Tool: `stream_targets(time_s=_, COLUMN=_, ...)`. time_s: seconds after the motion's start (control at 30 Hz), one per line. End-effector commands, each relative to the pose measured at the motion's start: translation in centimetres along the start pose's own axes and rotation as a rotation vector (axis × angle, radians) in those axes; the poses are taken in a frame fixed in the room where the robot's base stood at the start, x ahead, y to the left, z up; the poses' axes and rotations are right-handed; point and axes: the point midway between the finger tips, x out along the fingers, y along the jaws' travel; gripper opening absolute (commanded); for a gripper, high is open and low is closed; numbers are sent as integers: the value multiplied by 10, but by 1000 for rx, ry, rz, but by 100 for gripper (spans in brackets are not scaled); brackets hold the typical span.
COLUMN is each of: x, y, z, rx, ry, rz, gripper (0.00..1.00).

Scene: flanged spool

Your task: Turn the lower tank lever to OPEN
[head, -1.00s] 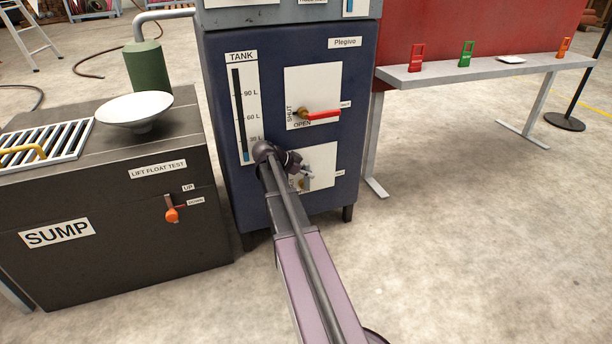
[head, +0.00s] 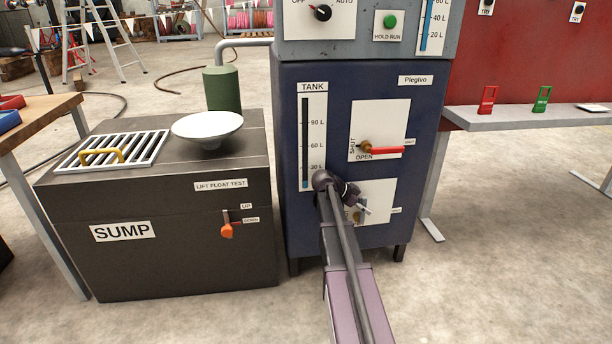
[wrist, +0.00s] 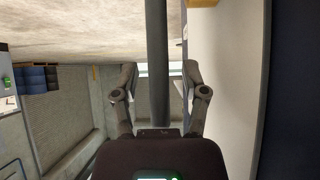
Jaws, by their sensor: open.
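The blue tank cabinet (head: 290,235) stands mid-picture in the head view. Its lower white panel (head: 384,188) carries the lower lever (head: 358,216), a small brass and greyish fitting largely hidden by my arm. I cannot tell its setting. My gripper (head: 350,195) is in front of that panel's left part; contact with the lever cannot be judged. In the wrist view my gripper (wrist: 160,85) has its two fingers spread apart, with a dark bar (wrist: 157,40) running between them. I cannot tell what that bar is. The lower lever is not recognisable there.
Above, a red-handled lever (head: 388,150) points right on a panel marked SHUT and OPEN. The black SUMP box (head: 160,265) stands left, with an orange lever (head: 227,230) and a white dish (head: 207,126). A grey bench (head: 500,118) is at right. Floor at front right is clear.

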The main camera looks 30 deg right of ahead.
Motion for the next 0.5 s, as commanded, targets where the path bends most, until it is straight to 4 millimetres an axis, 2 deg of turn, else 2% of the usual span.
stream_targets(time_s=0.27, x=-2, y=0, z=-3, rx=0, ry=1, rz=0, gripper=57)
stream_targets(time_s=0.5, x=-13, y=0, z=-18, rx=1, ry=1, rz=1, gripper=57)
